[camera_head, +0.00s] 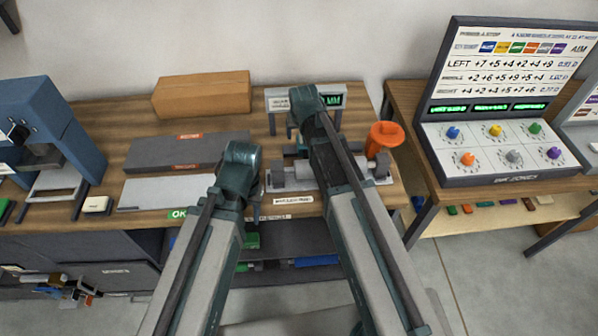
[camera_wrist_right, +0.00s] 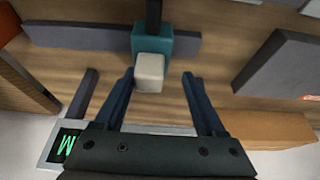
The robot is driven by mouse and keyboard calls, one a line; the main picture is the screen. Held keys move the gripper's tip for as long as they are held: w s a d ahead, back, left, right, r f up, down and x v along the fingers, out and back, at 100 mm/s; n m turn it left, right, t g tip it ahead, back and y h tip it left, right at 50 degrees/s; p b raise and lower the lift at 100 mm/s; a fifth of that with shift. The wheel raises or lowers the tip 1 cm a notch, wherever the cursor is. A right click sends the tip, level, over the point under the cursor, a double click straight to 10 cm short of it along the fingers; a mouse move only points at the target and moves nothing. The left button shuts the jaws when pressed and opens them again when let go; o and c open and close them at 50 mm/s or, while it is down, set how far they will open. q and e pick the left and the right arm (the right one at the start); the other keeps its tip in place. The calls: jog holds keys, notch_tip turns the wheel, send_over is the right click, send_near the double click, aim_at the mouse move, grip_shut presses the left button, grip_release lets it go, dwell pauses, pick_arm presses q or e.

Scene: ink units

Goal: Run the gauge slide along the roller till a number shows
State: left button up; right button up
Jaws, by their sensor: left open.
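The gauge slide (camera_wrist_right: 152,44) is a teal block with a cream knob (camera_wrist_right: 149,72) on a dark grey bar (camera_wrist_right: 75,36) in the right wrist view. My right gripper (camera_wrist_right: 160,78) is open, its two fingers on either side of the knob with gaps showing. In the head view my right arm covers much of the gauge. The grey roller (camera_head: 296,177) lies in a stand at the bench's front. The gauge display (camera_head: 329,99) shows green text ending in MM; its front part is hidden. My left gripper (camera_head: 240,162) is left of the roller, its fingers not clearly visible.
An orange cup-like container (camera_head: 384,138) stands right of the gauge. Dark grey (camera_head: 165,153) and light grey (camera_head: 150,194) plates lie to the left. A cardboard box (camera_head: 203,95) is behind. A panel with coloured knobs (camera_head: 495,150) stands on the right table.

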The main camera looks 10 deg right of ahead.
pick_arm(q)
notch_tip(320, 180, up, 14)
jog(key=p, duration=1.3)
pick_arm(e)
jog(key=v, duration=1.5)
pick_arm(q)
jog(key=shift+f+b, duration=2.9)
jog(key=shift+b, duration=0.05)
pick_arm(e)
jog(key=s+a+f+n+g, duration=0.2)
jog(key=s+f, duration=0.5)
jog(key=s, duration=0.7)
jog(key=shift+s+a+g, duration=0.3)
jog(key=shift+a+g, duration=0.4)
jog(key=shift+g, duration=0.7)
jog(key=shift+f, duration=0.1)
